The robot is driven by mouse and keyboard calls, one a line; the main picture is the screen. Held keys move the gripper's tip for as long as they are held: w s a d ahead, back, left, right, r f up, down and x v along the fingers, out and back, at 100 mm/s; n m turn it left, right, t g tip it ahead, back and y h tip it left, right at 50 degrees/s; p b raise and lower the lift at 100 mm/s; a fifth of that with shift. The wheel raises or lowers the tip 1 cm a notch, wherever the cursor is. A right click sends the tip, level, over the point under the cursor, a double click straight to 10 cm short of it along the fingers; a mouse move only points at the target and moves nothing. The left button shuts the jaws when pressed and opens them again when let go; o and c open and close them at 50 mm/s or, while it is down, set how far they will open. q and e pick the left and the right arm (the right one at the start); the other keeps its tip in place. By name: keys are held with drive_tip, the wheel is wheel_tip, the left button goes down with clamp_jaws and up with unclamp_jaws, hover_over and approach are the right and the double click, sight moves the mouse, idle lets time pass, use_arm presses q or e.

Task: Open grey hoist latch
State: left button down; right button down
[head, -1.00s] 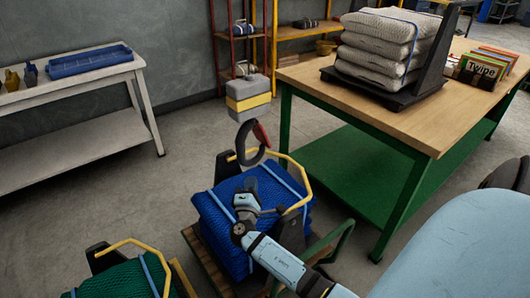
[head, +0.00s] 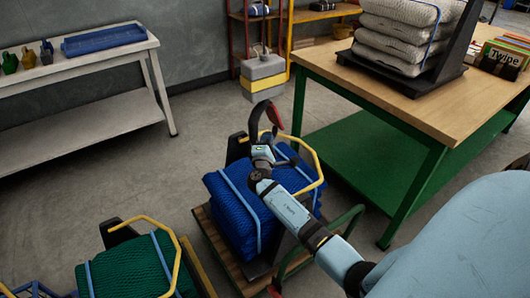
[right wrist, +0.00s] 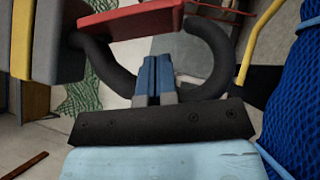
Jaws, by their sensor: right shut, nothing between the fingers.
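The grey hoist block (head: 262,74) with a yellow band hangs above the floor. Below it is its dark curved hook (head: 257,114) with a red latch (head: 273,115). My right gripper (head: 262,150) is at the lower part of the hook, shut and empty. In the right wrist view its blue fingers (right wrist: 154,75) are together in front of the hook (right wrist: 215,55), with the red latch (right wrist: 135,22) just beyond their tips. The latch appears to span the hook's opening. I cannot tell whether the fingers touch it. My left gripper is not in view.
A blue net bundle (head: 236,212) with a yellow bar (head: 318,165) sits on a wooden cart beneath my right arm. A green net bundle (head: 130,270) is at the lower left. A green-legged workbench (head: 400,110) stands right; a white table (head: 85,80) stands left.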

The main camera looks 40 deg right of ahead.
sight(278, 124)
drive_tip(key=shift+s+d+r, duration=0.1)
drive_tip(key=shift+d+r, duration=0.15)
drive_tip(key=shift+d, duration=0.35)
drive_tip(key=shift+s+d+r, duration=0.1)
drive_tip(key=shift+d+r, duration=0.1)
drive_tip(key=shift+d, duration=0.4)
drive_tip(key=shift+s+d+r, duration=0.1)
drive_tip(key=shift+d+r, duration=0.15)
drive_tip(key=shift+d, duration=0.35)
